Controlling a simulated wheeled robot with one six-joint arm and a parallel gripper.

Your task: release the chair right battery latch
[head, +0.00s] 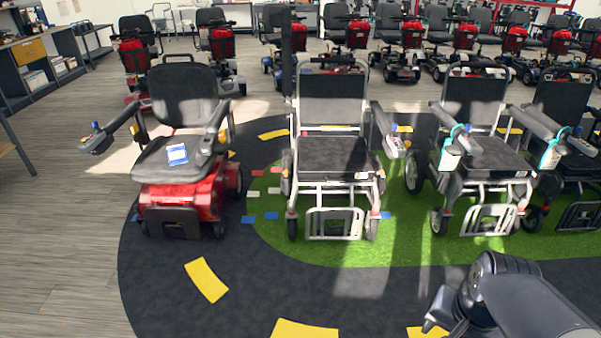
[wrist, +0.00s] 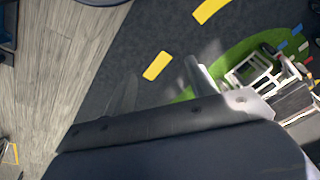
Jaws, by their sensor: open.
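Several powered chairs stand in a row in the head view: a red-based chair (head: 180,150) at left, a silver-framed folding chair (head: 333,155) in the middle, a similar one (head: 480,150) with teal straps to its right, and a dark one (head: 565,150) at the right edge. No battery latch can be made out on any of them. My gripper (head: 438,316) is at the lower right, in front of the row and well apart from it. In the wrist view my gripper (wrist: 160,88) is open and empty, above the dark floor. Part of a chair frame (wrist: 255,72) shows at the right.
Dark flooring with yellow dashes (head: 206,280) and a green mat (head: 400,250) lies in front of the chairs. Red scooters (head: 410,35) line the back. A workbench (head: 35,60) stands at far left. Floor between me and the chairs is clear.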

